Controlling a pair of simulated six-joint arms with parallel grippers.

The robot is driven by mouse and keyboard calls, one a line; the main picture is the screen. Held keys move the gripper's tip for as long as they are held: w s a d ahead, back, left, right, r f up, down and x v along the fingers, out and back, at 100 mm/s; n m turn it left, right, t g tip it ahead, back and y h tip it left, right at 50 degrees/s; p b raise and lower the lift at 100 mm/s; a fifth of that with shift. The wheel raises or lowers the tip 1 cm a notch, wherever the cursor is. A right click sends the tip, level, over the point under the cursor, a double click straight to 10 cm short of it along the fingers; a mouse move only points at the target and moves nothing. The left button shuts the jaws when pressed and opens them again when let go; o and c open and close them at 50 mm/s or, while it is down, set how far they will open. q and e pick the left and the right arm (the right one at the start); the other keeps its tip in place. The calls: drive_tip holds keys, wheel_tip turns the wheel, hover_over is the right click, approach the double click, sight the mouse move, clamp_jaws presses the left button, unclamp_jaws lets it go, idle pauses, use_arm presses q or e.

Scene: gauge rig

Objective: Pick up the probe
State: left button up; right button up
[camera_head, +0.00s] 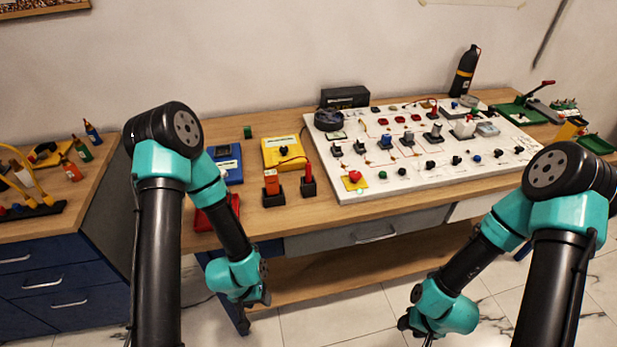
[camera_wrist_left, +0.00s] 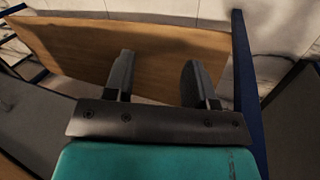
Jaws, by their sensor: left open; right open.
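A red probe (camera_head: 308,172) stands upright in a black holder (camera_head: 308,189) near the front of the workbench, with a thin lead running toward the yellow meter (camera_head: 284,152). An orange-red block-like piece (camera_head: 271,180) sits in another black holder (camera_head: 273,198) just left of it; I cannot tell whether it is also a probe. My left gripper (camera_head: 257,297) hangs below the bench's front edge, apart from both pieces. In the left wrist view its two fingers (camera_wrist_left: 158,82) are spread and empty. My right gripper (camera_head: 405,325) hangs low at the right, open, away from the bench.
A white panel (camera_head: 350,188) with many knobs and switches covers the bench's right part. A blue meter (camera_head: 226,163) and a red case (camera_head: 217,214) lie at the left. A drawer (camera_head: 370,234) and a wooden lower shelf (camera_head: 330,275) are under the worktop.

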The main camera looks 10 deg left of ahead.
use_arm(q)
drive_tip(key=w+d+r+n, duration=0.4)
drive_tip(key=w+r, duration=0.2)
drive_tip(key=r, duration=0.2)
drive_tip(key=w+d+r+n+g, duration=0.1)
drive_tip(key=w+d+r+n, duration=0.4)
drive_tip(key=r, duration=0.3)
drive_tip(key=w+d+r+n+g+h, duration=0.1)
drive_tip(key=w+d+r+n, duration=0.3)
drive_tip(key=w+r, duration=0.4)
drive_tip(key=shift+d+n, duration=0.3)
drive_tip(key=shift+d, duration=0.45)
drive_tip(key=w+a+r+n+y, duration=0.1)
drive_tip(key=w+a+r+y, duration=0.1)
drive_tip(key=w+r, duration=0.4)
drive_tip(key=w+a+r+t+y, duration=0.1)
drive_tip(key=w+r, duration=0.5)
drive_tip(key=r, duration=0.7)
drive_tip(key=shift+w+a+n+y, duration=0.2)
drive_tip(key=shift+a+n+y, duration=0.2)
drive_tip(key=shift+a+y, duration=0.5)
hover_over(308, 178)
drive_tip(key=w, duration=0.1)
wheel_tip(308, 178, down, 12)
drive_tip(key=shift+w+f, duration=0.1)
drive_tip(key=shift+w, duration=0.05)
